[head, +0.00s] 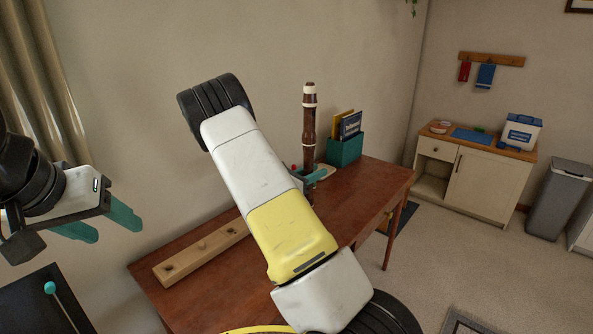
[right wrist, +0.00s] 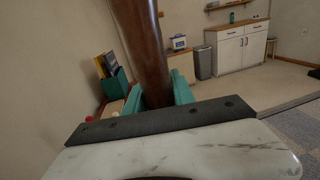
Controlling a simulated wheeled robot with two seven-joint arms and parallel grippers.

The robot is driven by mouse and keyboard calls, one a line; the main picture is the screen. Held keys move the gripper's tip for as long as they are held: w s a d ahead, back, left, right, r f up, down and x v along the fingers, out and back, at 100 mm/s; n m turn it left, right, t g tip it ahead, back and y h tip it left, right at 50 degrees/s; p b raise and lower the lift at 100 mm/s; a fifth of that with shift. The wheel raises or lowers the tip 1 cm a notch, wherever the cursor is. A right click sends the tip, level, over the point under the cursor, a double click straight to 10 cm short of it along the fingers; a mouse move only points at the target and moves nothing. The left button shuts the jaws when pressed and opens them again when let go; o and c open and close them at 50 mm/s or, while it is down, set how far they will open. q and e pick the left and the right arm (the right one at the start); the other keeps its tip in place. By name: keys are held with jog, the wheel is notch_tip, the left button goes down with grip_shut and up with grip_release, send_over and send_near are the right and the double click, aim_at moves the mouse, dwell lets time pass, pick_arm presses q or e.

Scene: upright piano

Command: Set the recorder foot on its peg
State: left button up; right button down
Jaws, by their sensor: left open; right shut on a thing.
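A dark brown recorder piece (head: 309,125) with cream rings stands roughly upright in my right gripper (head: 312,178), above the brown table. The right wrist view shows its brown shaft (right wrist: 142,45) between the teal fingers, leaning slightly. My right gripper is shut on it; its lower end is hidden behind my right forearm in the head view. A pale wooden board (head: 185,262) with small dark round spots lies on the table, left of my forearm; its right end is covered. I cannot make out a peg clearly. My left gripper (head: 100,226) is open and empty at the left.
The brown table (head: 365,195) carries a teal box (head: 345,151) with books at its back, near the wall. A small red thing (right wrist: 88,118) lies near the box. A dark panel with a teal-tipped stick (head: 50,288) is at lower left. A cabinet (head: 465,180) and bin stand far right.

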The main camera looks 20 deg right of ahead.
jog(key=shift+f, duration=0.7)
dwell(0.6)
jog(key=c, duration=1)
grip_release()
jog(key=shift+o, duration=0.2)
jog(key=v, duration=0.8)
jog(key=shift+d, duration=0.1)
